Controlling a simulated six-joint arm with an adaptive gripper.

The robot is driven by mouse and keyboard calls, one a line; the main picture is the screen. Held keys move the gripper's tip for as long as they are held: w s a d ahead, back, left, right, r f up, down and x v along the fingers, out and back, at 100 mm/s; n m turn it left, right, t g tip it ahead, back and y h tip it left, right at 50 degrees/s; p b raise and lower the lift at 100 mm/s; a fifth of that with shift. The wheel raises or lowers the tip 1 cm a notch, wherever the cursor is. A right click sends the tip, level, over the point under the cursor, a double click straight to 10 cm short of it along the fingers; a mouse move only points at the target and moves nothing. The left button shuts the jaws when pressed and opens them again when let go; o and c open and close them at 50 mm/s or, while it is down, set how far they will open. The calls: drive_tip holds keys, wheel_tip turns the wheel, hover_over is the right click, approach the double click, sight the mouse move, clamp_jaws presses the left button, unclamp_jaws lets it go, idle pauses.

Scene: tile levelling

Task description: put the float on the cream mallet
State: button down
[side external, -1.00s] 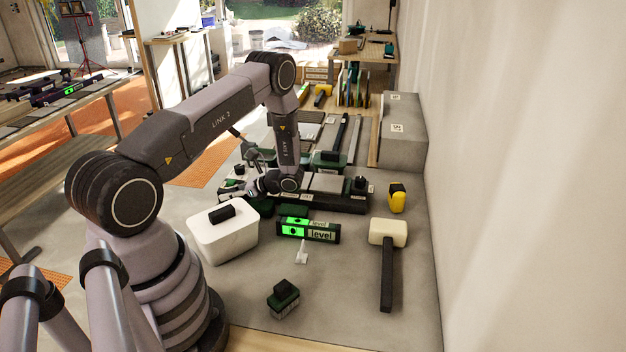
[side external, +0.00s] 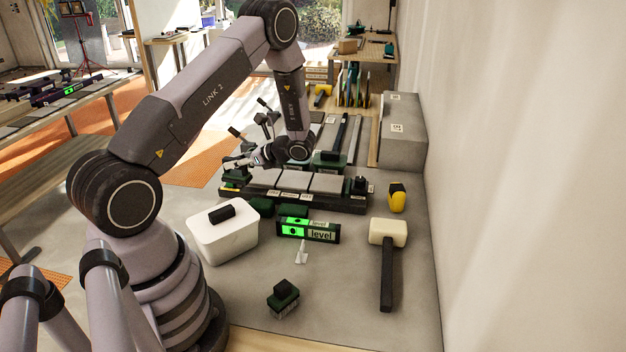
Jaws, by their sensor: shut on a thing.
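The cream mallet lies on the grey floor at the right, with its cream head (side external: 388,232) toward the back and its dark handle toward the front. My gripper (side external: 232,165) is at the left end of the dark rail, beyond the white tub, well away from the mallet. It is shut on a small, partly hidden thing, seemingly the float (side external: 236,176), which looks dark green. Its outline is hard to tell from the things behind it, and I cannot tell whether it is clear of the rail.
A dark rail (side external: 290,197) bears several grey tiles. A white tub (side external: 222,238) with a black handle, a green-lit level (side external: 308,230), a small green block (side external: 284,299) and a yellow-black tool (side external: 397,197) stand around.

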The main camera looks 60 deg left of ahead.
drive_tip(key=w+d+r+m+t+y, duration=0.15)
drive_tip(key=d+m+t, duration=0.3)
drive_tip(key=d, duration=0.75)
drive_tip(key=w+d+r+m+t, duration=0.25)
drive_tip(key=d+m+t, duration=0.2)
drive_tip(key=d, duration=0.65)
drive_tip(key=w+d+r+m+t+y, duration=0.1)
drive_tip(key=d+r+m+t, duration=0.3)
drive_tip(key=d, duration=0.8)
hover_over(388, 259)
drive_tip(key=shift+t, duration=0.4)
wheel_tip(388, 259, down, 12)
drive_tip(key=shift+a+r, duration=0.1)
drive_tip(key=shift+r, duration=0.1)
drive_tip(key=shift+f+h, duration=0.25)
drive_tip(key=shift+f, duration=1.15)
